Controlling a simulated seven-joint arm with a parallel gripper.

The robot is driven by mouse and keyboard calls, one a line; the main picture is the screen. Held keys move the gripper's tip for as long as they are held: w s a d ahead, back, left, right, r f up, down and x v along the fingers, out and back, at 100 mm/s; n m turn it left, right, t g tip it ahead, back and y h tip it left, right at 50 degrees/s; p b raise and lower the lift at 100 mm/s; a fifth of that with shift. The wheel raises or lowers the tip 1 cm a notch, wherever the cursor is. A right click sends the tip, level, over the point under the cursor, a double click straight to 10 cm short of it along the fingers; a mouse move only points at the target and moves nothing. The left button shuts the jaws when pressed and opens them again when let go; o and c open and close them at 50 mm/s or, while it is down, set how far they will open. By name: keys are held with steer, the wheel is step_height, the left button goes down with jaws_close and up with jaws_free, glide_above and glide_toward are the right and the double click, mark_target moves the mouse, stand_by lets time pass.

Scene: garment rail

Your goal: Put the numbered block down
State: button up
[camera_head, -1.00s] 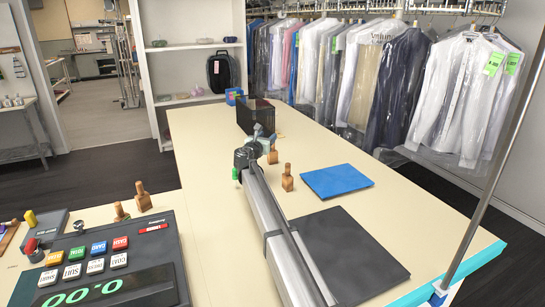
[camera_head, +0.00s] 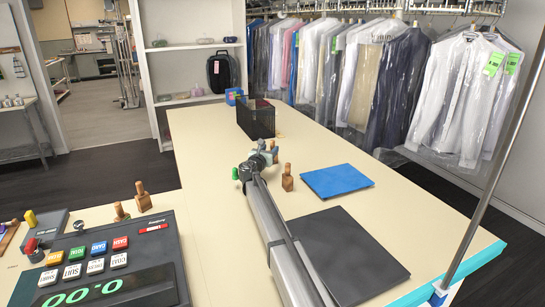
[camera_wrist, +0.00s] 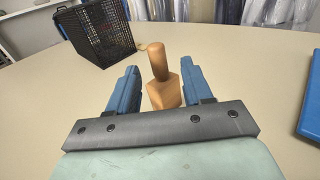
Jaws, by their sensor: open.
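A wooden block with an upright rounded handle (camera_wrist: 164,88) stands on the table in the wrist view, between the two blue fingers of my gripper (camera_wrist: 160,88). The gripper is open, with a visible gap on each side of the handle. No number shows on the block's visible faces. In the head view my gripper (camera_head: 265,157) is low over the table, and it partly hides a small wooden piece at its tip. Another wooden handled block (camera_head: 287,179) stands upright just right of the gripper.
A black mesh basket (camera_head: 256,122) stands beyond the gripper. A blue pad (camera_head: 337,181) and a dark grey mat (camera_head: 350,255) lie to the right. More wooden handled blocks (camera_head: 143,197) stand near the register (camera_head: 120,255) at left.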

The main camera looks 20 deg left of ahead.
mark_target(272, 147)
steer(key=shift+w+a+f, duration=0.1)
steer(key=shift+w+f, duration=0.05)
steer(key=shift+w, duration=1.05)
steer(key=shift+w+a+f, duration=0.1)
steer(key=shift+w, duration=1.05)
steer(key=shift+c, duration=0.3)
jaws_close()
